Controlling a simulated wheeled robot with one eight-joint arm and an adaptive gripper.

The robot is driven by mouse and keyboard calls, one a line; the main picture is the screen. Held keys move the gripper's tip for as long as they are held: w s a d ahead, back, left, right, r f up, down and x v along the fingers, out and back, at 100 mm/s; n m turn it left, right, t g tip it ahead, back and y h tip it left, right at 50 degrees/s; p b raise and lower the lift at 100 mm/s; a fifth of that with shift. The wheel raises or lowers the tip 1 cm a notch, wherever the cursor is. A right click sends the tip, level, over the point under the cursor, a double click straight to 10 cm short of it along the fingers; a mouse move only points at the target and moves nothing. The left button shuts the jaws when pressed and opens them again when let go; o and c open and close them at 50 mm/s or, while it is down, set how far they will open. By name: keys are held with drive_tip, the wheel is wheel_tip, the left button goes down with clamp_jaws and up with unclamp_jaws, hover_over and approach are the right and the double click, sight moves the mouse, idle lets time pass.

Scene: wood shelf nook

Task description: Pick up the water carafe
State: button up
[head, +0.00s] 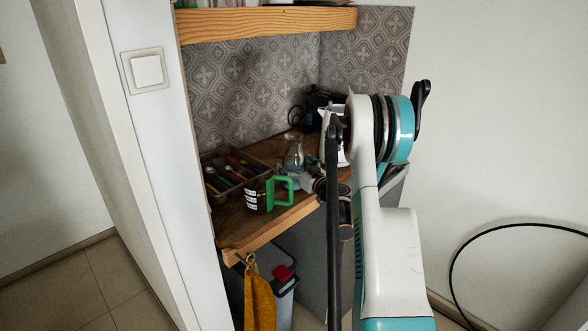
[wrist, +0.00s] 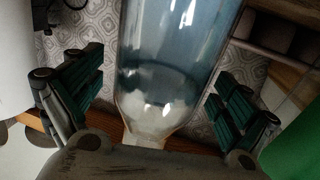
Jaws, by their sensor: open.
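The water carafe (head: 293,154) is clear glass and stands on the wooden shelf, in front of the patterned back wall. In the wrist view the carafe (wrist: 175,60) fills the middle, its bluish body narrowing towards my palm. My gripper (wrist: 160,92) is open, with one green-padded finger on each side of the carafe. Gaps show between the glass and both fingers, so I see no contact. In the head view my gripper (head: 314,182) is small and partly hidden by my arm, just right of and in front of the carafe.
A tray of utensils (head: 215,158) lies to the left. A white kettle (head: 329,126) stands right of the carafe, partly behind my arm. An upper wooden shelf (head: 265,23) hangs above.

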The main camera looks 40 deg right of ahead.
drive_tip(key=shift+w, duration=0.3)
drive_tip(key=c, duration=1.7)
drive_tip(key=shift+r, duration=0.15)
